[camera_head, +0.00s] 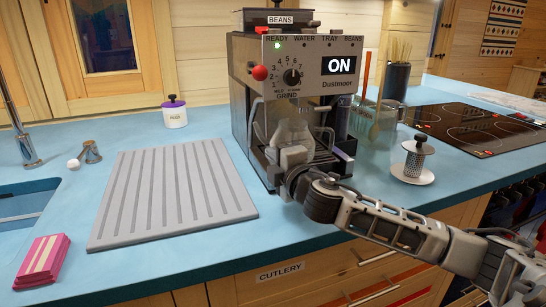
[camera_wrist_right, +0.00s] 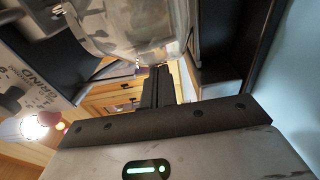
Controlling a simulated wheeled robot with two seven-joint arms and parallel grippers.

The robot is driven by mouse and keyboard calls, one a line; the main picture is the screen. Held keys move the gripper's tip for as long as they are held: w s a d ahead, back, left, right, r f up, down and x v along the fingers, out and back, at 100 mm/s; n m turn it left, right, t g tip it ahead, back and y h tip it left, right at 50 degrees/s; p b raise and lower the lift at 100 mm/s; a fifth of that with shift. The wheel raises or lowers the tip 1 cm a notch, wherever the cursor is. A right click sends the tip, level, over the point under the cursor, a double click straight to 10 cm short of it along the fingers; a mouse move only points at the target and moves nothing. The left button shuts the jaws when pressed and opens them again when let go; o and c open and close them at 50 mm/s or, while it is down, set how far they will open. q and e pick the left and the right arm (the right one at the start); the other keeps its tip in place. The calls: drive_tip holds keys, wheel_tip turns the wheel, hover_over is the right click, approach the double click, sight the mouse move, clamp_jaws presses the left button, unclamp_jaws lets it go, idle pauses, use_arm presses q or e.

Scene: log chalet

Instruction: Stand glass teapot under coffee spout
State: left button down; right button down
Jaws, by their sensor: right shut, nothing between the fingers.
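The coffee machine (camera_head: 335,70) stands on the blue counter with its display reading ON and a green ready light. A clear glass vessel, apparently the teapot (camera_head: 286,122), is in the bay at its front, below the dial panel. The spout and the teapot's base are hard to make out. My right gripper (camera_head: 286,152) reaches into the bay from the front right, close to the glass. In the right wrist view the glass (camera_wrist_right: 125,28) is just beyond the fingers (camera_wrist_right: 160,85), which are shut and empty. Whether they touch it is unclear. My left gripper is out of view.
A ribbed grey drainer mat (camera_head: 172,190) lies left of the machine, bare. A glass container (camera_head: 373,128) stands close to its right. A metal strainer (camera_head: 413,160) stands on a saucer farther right, near the hob (camera_head: 480,127).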

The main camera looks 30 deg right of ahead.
drive_tip(key=shift+w+d, duration=0.2)
drive_tip(key=shift+d, duration=1.6)
